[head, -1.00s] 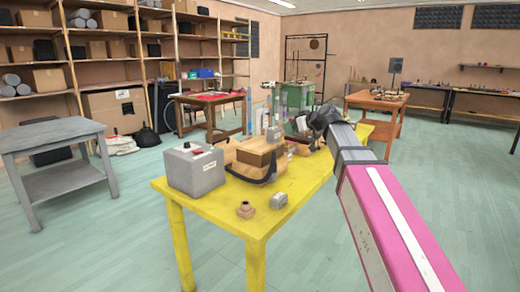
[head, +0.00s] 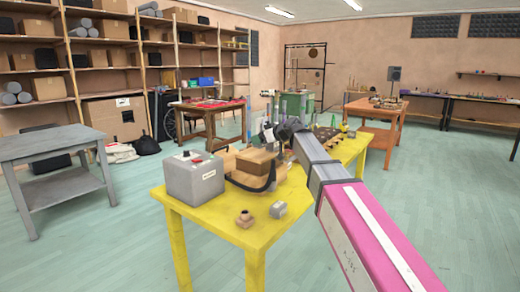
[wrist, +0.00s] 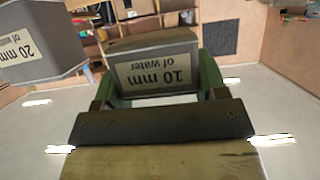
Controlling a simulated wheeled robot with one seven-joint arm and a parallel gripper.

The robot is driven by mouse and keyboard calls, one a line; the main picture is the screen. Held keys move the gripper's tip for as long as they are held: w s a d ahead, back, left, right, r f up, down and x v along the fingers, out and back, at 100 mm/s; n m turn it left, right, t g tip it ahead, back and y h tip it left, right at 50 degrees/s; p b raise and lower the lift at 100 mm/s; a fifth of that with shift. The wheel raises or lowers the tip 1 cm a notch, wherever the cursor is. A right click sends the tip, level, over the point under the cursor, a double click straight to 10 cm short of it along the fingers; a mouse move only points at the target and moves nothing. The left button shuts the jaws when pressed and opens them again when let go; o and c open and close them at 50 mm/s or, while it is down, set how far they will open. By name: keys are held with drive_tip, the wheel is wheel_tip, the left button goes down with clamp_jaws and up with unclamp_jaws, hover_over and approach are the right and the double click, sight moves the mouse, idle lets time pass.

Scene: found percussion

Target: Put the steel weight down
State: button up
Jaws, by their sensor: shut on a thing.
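My gripper (wrist: 154,72) is shut on a grey block, the steel weight (wrist: 155,78), labelled "10 mm of water". Its green fingers lie on either side of the block in the wrist view, where the lettering appears upside down. A second grey block (wrist: 38,44), labelled "20 mm of water", shows at the left of that view, apart from the held one. In the head view my gripper (head: 284,131) is over the far part of the yellow table (head: 200,213). There the held weight cannot be made out clearly, nor its height above the table.
On the yellow table stand a grey box with a red button (head: 194,180), a wooden box with a black strap (head: 256,160), a small grey block (head: 278,209) and a small brown piece (head: 245,218). Several small items crowd the far end.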

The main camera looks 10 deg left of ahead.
sight(265, 146)
drive_tip(key=shift+w+a+f, duration=0.25)
drive_tip(key=shift+f, duration=1.95)
drive_tip(key=o, duration=1.1)
drive_tip(key=shift+f, duration=0.1)
drive_tip(key=v, duration=1.2)
drive_tip(key=shift+s+d, duration=0.15)
